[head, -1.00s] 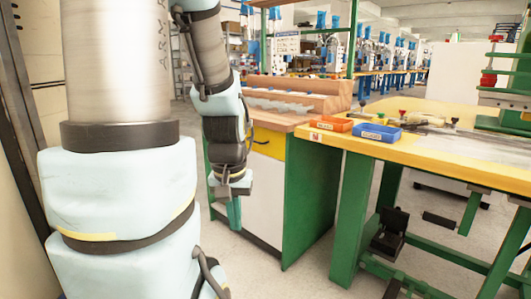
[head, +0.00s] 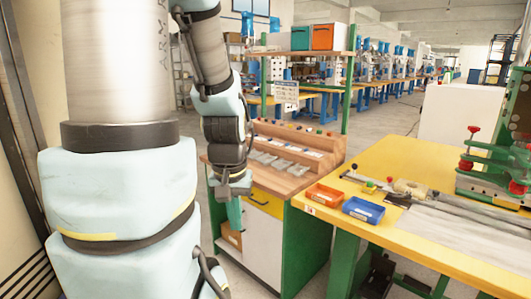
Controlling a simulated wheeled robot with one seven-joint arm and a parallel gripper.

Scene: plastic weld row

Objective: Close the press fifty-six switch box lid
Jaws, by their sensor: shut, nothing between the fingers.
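No switch box lid can be made out in the head view. My gripper (head: 234,213) hangs pointing down at the end of my arm, in front of the wooden-topped cabinet. It is shut and holds nothing. A green machine (head: 497,150) with red knobs stands on the yellow bench at the right; whether it is press fifty-six cannot be read.
The yellow bench (head: 400,160) carries an orange bin (head: 325,195), a blue bin (head: 363,210) and tools. The wooden-topped cabinet (head: 270,182) is close beside my gripper. A shelf holds a teal box (head: 300,38) and an orange box (head: 328,37).

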